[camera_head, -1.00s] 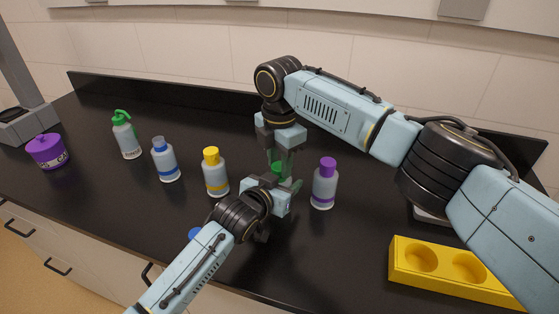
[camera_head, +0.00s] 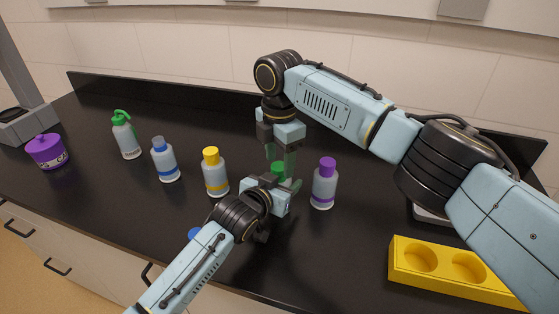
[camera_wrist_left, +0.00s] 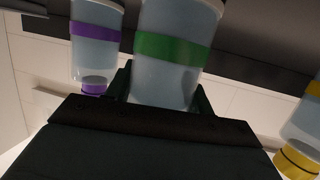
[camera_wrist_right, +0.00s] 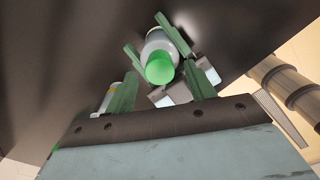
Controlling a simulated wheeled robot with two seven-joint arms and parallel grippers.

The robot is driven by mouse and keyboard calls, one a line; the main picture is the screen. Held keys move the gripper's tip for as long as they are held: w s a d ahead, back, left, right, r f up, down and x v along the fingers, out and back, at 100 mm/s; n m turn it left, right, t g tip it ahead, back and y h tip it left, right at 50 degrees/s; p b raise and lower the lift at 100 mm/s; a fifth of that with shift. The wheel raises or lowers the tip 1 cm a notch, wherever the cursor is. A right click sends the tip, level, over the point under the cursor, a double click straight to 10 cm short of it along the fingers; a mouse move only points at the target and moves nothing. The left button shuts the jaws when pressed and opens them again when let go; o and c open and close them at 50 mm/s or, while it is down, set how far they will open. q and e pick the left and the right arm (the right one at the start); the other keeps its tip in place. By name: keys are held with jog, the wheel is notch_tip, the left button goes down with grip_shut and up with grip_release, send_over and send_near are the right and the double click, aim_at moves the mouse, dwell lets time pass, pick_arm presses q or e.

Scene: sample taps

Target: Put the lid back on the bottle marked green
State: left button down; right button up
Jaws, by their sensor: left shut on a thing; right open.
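The bottle with the green band (camera_wrist_left: 172,48) stands between the fingers of my left gripper (camera_head: 284,186), which is shut on its body. It also shows in the right wrist view (camera_wrist_right: 158,40). The bright green lid (camera_wrist_right: 160,68) sits on top of that bottle; in the head view the lid (camera_head: 278,169) is partly covered by fingers. My right gripper (camera_wrist_right: 160,88) is above, pointing down, with its fingers open and apart on both sides of the lid. Whether the lid is fully seated cannot be told.
The purple-lidded bottle (camera_head: 325,184) stands close right of the grippers; the yellow-lidded bottle (camera_head: 215,173) is to the left. Farther left are a blue-banded bottle (camera_head: 165,160), a green-topped spray bottle (camera_head: 125,136) and a purple tub (camera_head: 47,151). A yellow holder (camera_head: 450,272) lies front right.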

notch_tip(320, 180, up, 3)
jog(key=shift+r, duration=0.2)
jog(key=shift+c, duration=0.2)
notch_tip(320, 180, up, 4)
jog(key=shift+f+m, duration=0.2)
jog(key=shift+m, duration=0.4)
jog(key=shift+f, duration=0.1)
jog(key=shift+f, duration=4)
